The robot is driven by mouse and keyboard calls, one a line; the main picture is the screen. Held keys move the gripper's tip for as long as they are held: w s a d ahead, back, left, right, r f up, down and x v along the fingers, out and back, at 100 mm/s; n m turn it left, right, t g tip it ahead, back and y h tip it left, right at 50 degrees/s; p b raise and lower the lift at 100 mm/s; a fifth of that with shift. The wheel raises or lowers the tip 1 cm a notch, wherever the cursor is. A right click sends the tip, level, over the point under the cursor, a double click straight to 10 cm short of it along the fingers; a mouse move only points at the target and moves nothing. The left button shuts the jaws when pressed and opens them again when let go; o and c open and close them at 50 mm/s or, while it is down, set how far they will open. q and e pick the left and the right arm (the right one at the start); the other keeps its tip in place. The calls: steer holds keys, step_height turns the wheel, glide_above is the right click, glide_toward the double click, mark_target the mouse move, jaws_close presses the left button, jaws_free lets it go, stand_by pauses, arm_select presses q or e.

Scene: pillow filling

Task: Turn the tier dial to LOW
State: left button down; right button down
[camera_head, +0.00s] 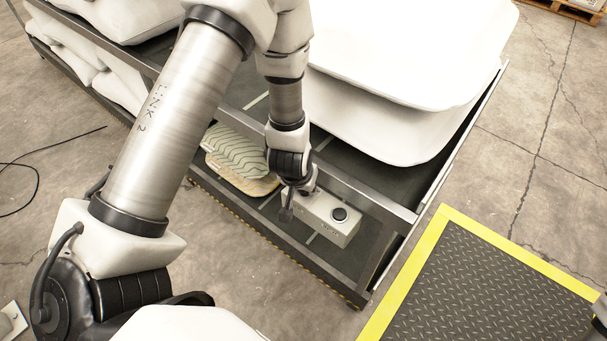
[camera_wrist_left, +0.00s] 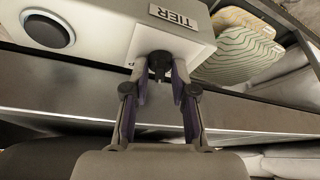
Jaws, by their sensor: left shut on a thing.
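A white control box (camera_head: 325,229) sits on the lower shelf of the metal rack. A large round black button or knob (camera_head: 339,214) is on its top, also seen at the upper left of the left wrist view (camera_wrist_left: 47,30). In that view, a plate (camera_wrist_left: 174,16) on the box reads TIER, and the dark tier dial (camera_wrist_left: 160,62) sits on the white panel below it. My left gripper (camera_wrist_left: 160,75) is shut on the dial, one finger on each side. In the head view this gripper (camera_head: 302,194) reaches the box's left end. The dial's setting marks are mostly hidden.
The rack's metal rail (camera_head: 365,198) runs close by. A yellow-edged black mat (camera_head: 480,290) lies on the floor at right.

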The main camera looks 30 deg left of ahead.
arm_select(q)
steer(key=shift+d+n+g+y+p, duration=0.15)
steer(key=shift+n+y+p, duration=0.3)
steer(key=shift+n, duration=0.55)
steer(key=shift+a+n+g+y+p, duration=0.1)
steer(key=shift+n+g+y+p, duration=0.15)
steer(key=shift+n+p, duration=0.55)
steer(key=shift+f+n, duration=0.1)
steer(key=shift+n, duration=0.2)
steer(key=c, duration=1)
jaws_free()
steer(key=shift+o, duration=0.2)
steer(key=shift+d+r, duration=0.15)
steer(key=shift+r, duration=0.35)
steer(key=v, duration=1.1)
steer(key=shift+s+f, duration=0.1)
steer(key=shift+s, duration=0.05)
